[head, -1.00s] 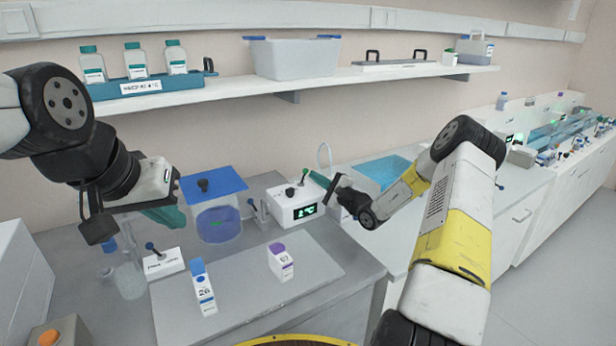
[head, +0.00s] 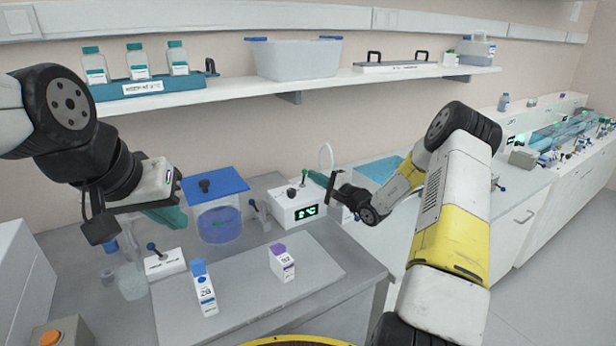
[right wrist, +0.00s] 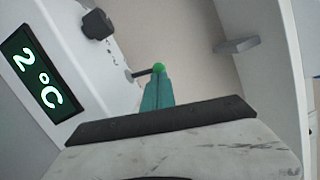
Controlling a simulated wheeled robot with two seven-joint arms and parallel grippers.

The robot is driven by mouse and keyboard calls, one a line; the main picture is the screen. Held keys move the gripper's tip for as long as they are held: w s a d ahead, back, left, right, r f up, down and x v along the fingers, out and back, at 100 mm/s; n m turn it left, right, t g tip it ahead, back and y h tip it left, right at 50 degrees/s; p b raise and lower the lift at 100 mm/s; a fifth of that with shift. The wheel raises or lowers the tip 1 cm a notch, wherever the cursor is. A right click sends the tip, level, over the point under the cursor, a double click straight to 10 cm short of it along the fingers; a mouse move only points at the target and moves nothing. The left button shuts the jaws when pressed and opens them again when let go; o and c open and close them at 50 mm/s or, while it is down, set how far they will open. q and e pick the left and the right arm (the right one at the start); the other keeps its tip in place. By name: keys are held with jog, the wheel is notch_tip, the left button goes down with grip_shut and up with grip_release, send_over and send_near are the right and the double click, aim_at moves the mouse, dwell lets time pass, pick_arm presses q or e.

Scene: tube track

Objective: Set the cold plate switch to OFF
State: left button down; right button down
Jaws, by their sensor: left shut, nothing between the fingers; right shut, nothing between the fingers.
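A white control box (head: 289,212) stands at the back of the bench. Its green display reads 2 °C in the right wrist view (right wrist: 40,72). A thin switch lever with a green ball tip (head: 304,172) rises from it, beside a black knob (head: 291,192). My right gripper (head: 317,179) is shut and empty just right of the lever. In the right wrist view its teal fingertips (right wrist: 157,88) line up with the green ball (right wrist: 159,68); I cannot tell whether they touch. My left gripper (head: 168,216) is shut and empty over the bench's left side.
A blue-tipped lever stands on a small white box (head: 165,264) at left. Two small bottles, blue-capped (head: 203,288) and purple-capped (head: 281,262), stand on a grey plate (head: 245,308). A blue-lidded container (head: 218,215) is left of the control box. A shelf (head: 235,95) runs above.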

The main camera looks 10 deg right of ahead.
jog(key=n, duration=0.1)
jog(key=a+n, duration=0.1)
jog(key=n, duration=0.1)
jog(key=a+r+n, duration=0.1)
jog(key=shift+s+a+g+h, duration=0.1)
jog(key=shift+s+g+h, duration=0.2)
jog(key=shift+s+g, duration=0.1)
jog(key=shift+f, duration=0.1)
jog(key=shift+d, duration=0.45)
jog(key=d, duration=0.3)
jog(key=shift+s+r, duration=0.25)
jog(key=shift+r, duration=0.15)
jog(key=v, duration=1)
jog(key=shift+s, duration=0.15)
